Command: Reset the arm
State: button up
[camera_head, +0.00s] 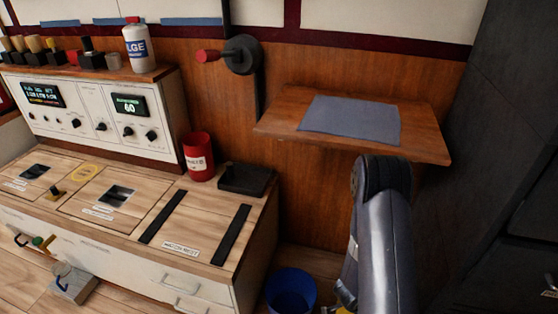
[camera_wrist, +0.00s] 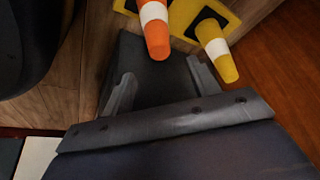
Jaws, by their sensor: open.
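My gripper (camera_wrist: 160,68) shows in the wrist view with its two grey fingers spread apart. It is open, and I see nothing clamped between the fingers. A dark surface lies behind the gap. In the head view my arm (camera_head: 385,235) stands folded upright at the lower right, in front of the wooden shelf. My gripper itself cannot be made out there.
An orange cone (camera_wrist: 155,28) and a yellow cone (camera_wrist: 217,48) appear just beyond my fingers. A wooden shelf (camera_head: 430,140) with a grey mat, a wall crank (camera_head: 240,54), a console (camera_head: 95,115), a red can (camera_head: 198,158) and a blue bin (camera_head: 290,290) surround my arm.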

jog(key=b+x, duration=0.5)
jog(key=x, duration=0.5)
notch_tip(320, 180, up, 12)
jog(key=p, duration=0.6)
jog(key=shift+f+p, duration=0.2)
jog(key=shift+p, duration=0.15)
jog(key=w+a+r+n+y+p, duration=0.1)
jog(key=a+r+n+p, duration=0.3)
jog(key=r+p, duration=0.5)
jog(key=a+r+n+t+y+p, duration=0.1)
jog(key=a+r+n+p, duration=0.3)
jog(key=r+p, duration=0.6)
jog(key=w+a+r+n+t+y+p, duration=0.1)
jog(key=a+r+n+p, duration=0.3)
jog(key=r+p, duration=0.6)
jog(key=shift+w+a+r+y, duration=0.3)
jog(key=shift+r+y, duration=0.1)
jog(key=shift+r, duration=1.5)
